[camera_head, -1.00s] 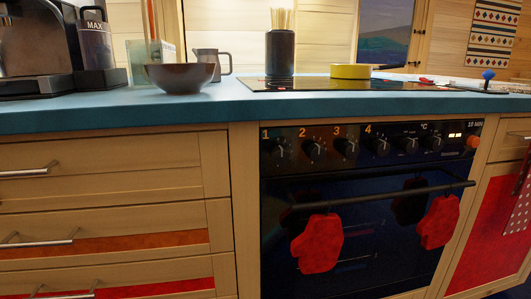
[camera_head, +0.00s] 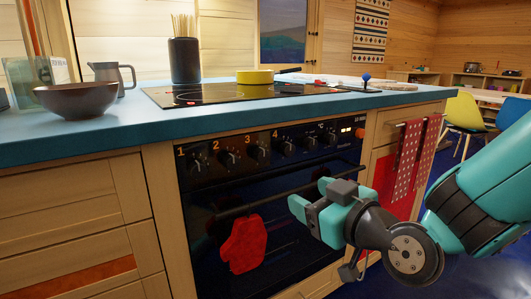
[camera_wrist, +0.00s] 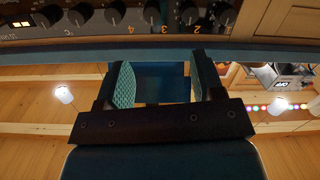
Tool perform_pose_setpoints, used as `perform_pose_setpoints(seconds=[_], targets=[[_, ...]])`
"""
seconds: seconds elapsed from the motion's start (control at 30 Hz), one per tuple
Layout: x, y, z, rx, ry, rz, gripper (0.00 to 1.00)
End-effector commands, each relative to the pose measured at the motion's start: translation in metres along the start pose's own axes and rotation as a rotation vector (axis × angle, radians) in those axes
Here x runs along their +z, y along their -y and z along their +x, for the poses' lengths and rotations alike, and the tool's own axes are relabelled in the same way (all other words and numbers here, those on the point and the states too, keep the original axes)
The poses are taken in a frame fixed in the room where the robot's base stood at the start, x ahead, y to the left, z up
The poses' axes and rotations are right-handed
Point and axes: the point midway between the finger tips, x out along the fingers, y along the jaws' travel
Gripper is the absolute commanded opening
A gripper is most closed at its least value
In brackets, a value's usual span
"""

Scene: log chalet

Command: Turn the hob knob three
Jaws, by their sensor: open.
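Hob knob three (camera_head: 258,153) is a dark round knob just right of the orange "3" on the black oven front. In the wrist view the panel is upside down along the top, with knob three (camera_wrist: 151,13) left of its "3". My gripper (camera_head: 306,200) is open and empty, in front of the oven, lower and to the right of knob three in the head view. It touches no knob. Its two teal-padded fingers stand apart in the wrist view (camera_wrist: 163,82). The knob's pointer direction is too small to read.
Knob two (camera_head: 228,158) and knob four (camera_head: 287,147) flank knob three closely. The oven handle (camera_head: 240,207) runs below, with a red mitt (camera_head: 243,245) hanging from it. The blue worktop (camera_head: 120,130) juts above. A dotted towel (camera_head: 408,150) hangs at the right.

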Motion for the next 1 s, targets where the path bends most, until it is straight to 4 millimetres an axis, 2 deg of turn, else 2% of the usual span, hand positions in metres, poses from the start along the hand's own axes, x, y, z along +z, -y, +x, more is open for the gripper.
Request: perform_pose_setpoints(seconds=[0.2, 0.37, 0.7, 1.0], targets=[[-0.009, -0.008, 0.007, 0.062, -0.076, -0.04, 0.62], [-0.014, -0.01, 0.025, 0.064, -0.078, -0.04, 0.62], [-0.022, -0.013, 0.093, 0.062, -0.078, -0.04, 0.62], [-0.019, -0.017, 0.154, 0.065, -0.081, -0.039, 0.62]])
